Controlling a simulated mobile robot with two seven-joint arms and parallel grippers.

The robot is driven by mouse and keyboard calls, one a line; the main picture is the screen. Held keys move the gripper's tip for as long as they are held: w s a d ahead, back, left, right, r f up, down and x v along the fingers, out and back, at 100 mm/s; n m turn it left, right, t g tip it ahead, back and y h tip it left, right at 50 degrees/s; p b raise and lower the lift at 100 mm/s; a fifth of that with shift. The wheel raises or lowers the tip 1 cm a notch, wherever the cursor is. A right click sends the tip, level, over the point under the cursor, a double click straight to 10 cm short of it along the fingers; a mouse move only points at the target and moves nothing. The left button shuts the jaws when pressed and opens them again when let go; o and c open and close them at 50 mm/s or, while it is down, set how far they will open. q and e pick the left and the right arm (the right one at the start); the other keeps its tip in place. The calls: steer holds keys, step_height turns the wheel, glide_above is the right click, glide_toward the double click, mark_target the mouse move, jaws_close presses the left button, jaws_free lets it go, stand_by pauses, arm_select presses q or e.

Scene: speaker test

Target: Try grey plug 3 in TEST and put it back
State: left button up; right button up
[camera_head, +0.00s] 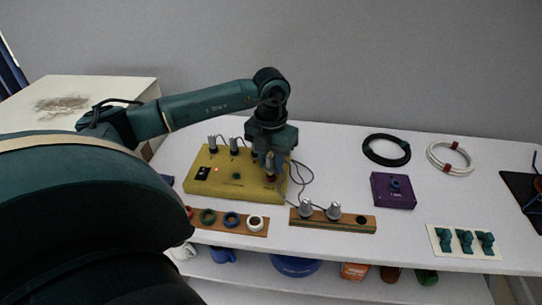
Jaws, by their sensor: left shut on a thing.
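My left gripper (271,168) reaches down over the right end of the yellow box (215,185). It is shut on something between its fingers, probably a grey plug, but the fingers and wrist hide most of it. Two other grey plugs (212,143) stand upright at the back left of the yellow box. A wooden block (345,225) in front of the box holds two grey plugs (305,207) (334,210), and a dark round hole shows empty at its right. The lettering on the box is too small to read. My right gripper is not in view.
A purple box (393,190) with a blue knob stands to the right. Black (386,149) and white (450,157) cable coils lie behind it. A wooden strip (262,232) with coloured rings lies in front left. A white plate (465,251) with teal pieces lies at the front right.

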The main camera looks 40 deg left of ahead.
arm_select(q)
steer(key=shift+f+b, duration=0.5)
steer(key=shift+f, duration=0.25)
steer(key=o, duration=1.1)
steer(key=shift+c, duration=0.2)
steer(key=shift+r, duration=0.1)
steer(key=shift+r+p, duration=2.9)
steer(key=shift+r, duration=0.85)
steer(key=shift+f, duration=0.1)
